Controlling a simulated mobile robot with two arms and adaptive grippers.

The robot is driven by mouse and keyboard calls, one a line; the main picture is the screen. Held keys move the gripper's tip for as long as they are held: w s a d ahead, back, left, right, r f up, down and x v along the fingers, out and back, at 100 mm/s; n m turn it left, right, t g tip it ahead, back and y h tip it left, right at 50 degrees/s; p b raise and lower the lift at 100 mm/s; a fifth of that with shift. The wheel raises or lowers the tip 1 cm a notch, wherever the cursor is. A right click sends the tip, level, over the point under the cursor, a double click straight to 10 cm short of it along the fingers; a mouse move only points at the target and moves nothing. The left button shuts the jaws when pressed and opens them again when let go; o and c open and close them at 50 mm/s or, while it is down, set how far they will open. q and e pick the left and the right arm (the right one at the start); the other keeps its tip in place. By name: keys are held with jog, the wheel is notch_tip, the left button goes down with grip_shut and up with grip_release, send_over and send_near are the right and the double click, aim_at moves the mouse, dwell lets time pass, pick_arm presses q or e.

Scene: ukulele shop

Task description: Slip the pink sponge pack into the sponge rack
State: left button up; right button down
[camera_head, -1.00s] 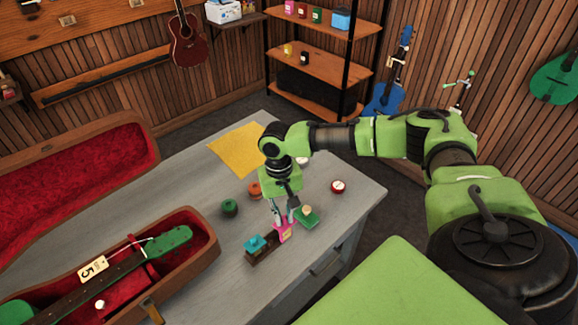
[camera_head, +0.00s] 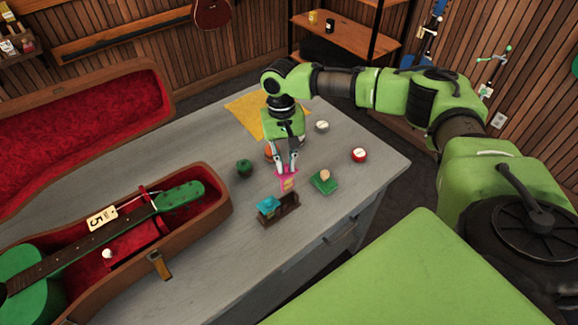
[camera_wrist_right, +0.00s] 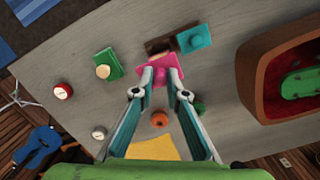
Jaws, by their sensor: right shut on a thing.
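My right gripper (camera_head: 286,168) is shut on the pink sponge pack (camera_head: 287,182) and points down over the table. In the right wrist view the pack (camera_wrist_right: 160,62) sits between the two fingertips (camera_wrist_right: 163,74). The sponge rack (camera_head: 283,213) is a small dark brown wooden holder. A teal pack (camera_head: 268,205) stands in its left part, and its right part looks empty. The pink pack is just behind the rack in the head view. In the wrist view it lies close beside the rack (camera_wrist_right: 158,46); whether they touch, I cannot tell. My left gripper is not in view.
A green block with a tan knob (camera_head: 323,181) lies right of the pink pack. A green round item (camera_head: 244,168), a red tin (camera_head: 359,155) and a grey tin (camera_head: 322,126) stand farther out. An open ukulele case (camera_head: 218,207) fills the table's left side.

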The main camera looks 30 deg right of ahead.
aim_at(286, 172)
jog(key=shift+f+b, duration=1.85)
jog(key=shift+b, duration=0.45)
jog(key=shift+f, duration=2.1)
jog(key=c, duration=1.9)
grip_release()
